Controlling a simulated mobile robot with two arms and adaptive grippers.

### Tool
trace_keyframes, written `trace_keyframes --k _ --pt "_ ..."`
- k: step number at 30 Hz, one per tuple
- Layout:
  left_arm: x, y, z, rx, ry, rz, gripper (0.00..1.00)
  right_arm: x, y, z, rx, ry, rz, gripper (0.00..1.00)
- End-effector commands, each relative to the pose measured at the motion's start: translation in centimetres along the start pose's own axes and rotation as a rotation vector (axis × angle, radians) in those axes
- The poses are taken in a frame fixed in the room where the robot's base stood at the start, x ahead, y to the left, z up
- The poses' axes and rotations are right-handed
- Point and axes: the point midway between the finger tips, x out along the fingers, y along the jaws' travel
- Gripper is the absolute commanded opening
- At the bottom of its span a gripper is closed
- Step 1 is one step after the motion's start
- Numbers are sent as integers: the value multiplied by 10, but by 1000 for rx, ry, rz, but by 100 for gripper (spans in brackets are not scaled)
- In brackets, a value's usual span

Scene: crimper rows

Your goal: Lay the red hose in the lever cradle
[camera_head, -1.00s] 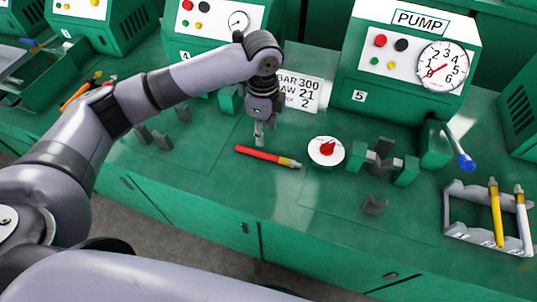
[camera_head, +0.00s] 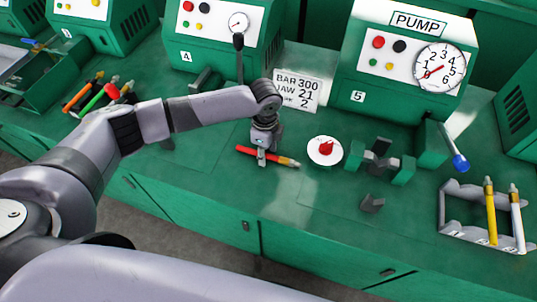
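The red hose (camera_head: 282,160), with a yellowish band and a grey end at its right, lies on the green bench in front of the card. My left gripper (camera_head: 262,160) is down at the hose's middle, its fingers over it; whether they grip it is too small to tell. I cannot tell which part is the lever cradle. My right gripper is not in view.
A white dish with a red item (camera_head: 325,150) sits between hose and jaw blocks. A grey rack (camera_head: 447,213) with yellow and white hoses stands at the right. Pump box 5 (camera_head: 350,92) and a number card (camera_head: 297,90) stand behind. Coloured hoses lie at the left.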

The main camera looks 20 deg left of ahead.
Motion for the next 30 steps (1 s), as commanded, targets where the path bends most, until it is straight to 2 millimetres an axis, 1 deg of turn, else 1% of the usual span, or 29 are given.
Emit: trace_keyframes --k 3,20,30 --pt "0 0 0 0 0 0 38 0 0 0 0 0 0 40" --pt "0 0 0 0 0 1 0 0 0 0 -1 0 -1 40" --pt "-1 0 0 0 0 0 0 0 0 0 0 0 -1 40"
